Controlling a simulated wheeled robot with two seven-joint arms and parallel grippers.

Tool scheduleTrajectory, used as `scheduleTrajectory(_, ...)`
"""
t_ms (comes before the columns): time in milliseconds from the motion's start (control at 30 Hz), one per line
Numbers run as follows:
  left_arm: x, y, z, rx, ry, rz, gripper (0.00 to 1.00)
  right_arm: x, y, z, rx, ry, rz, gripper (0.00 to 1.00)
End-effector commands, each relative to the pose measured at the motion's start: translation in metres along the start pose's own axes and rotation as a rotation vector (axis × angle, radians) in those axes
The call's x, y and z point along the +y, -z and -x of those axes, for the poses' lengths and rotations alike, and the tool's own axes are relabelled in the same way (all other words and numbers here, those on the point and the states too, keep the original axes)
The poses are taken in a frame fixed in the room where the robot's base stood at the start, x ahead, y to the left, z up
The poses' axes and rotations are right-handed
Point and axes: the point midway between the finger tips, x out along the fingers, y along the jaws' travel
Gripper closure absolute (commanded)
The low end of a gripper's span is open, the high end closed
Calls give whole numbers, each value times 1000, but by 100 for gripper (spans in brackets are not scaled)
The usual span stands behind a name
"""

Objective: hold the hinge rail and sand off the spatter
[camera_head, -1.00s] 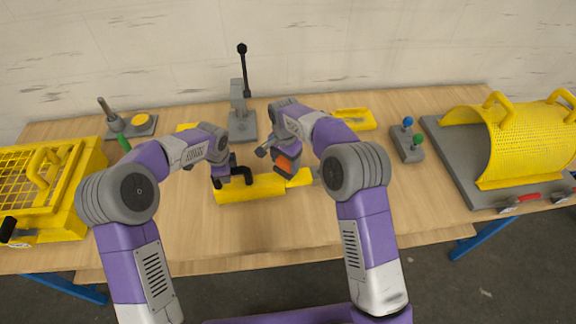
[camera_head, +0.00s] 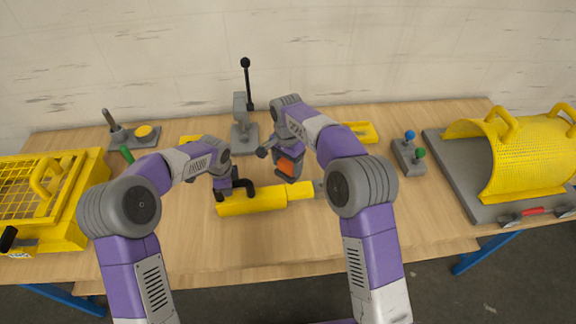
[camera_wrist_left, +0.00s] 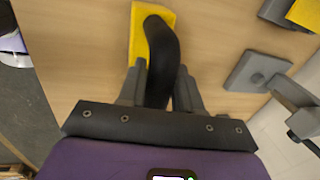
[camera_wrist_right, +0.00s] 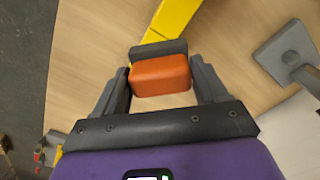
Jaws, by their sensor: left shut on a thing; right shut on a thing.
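The yellow hinge rail (camera_head: 250,202) lies across the middle of the bench, with a narrower yellow section (camera_head: 300,193) toward its right end. A black curved handle (camera_wrist_left: 160,50) rises from it. My left gripper (camera_head: 236,186) is shut on this handle. My right gripper (camera_head: 283,162) is shut on an orange block (camera_wrist_right: 160,76) with a dark grey pad (camera_wrist_right: 158,49) on its far side. The block is just behind the rail in the head view; whether the pad touches the rail is unclear. I cannot make out any spatter. The rail's right end is partly hidden by my right arm.
A yellow mesh-topped box (camera_head: 40,210) stands at left and a curved yellow mesh guard (camera_head: 530,155) on a grey base at right. Behind are a lever stand (camera_head: 243,128) and a knob box (camera_head: 408,155). The front of the bench is clear.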

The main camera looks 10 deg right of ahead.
Motion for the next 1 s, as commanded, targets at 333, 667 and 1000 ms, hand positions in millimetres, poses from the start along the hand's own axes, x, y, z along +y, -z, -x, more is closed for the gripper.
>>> scheduleTrajectory(333, 0, 0, 0, 0, 1, 0, 36, 0, 0, 0, 0, 0, 0, 68)
scheduleTrajectory(667, 0, 0, 3, 0, 1, 0, 36, 0, 0, 0, 0, 0, 0, 68)
scheduleTrajectory(1000, -1, 0, 64, 2, 6, 0, 36, 0, 0, 0, 0, 0, 0, 68)
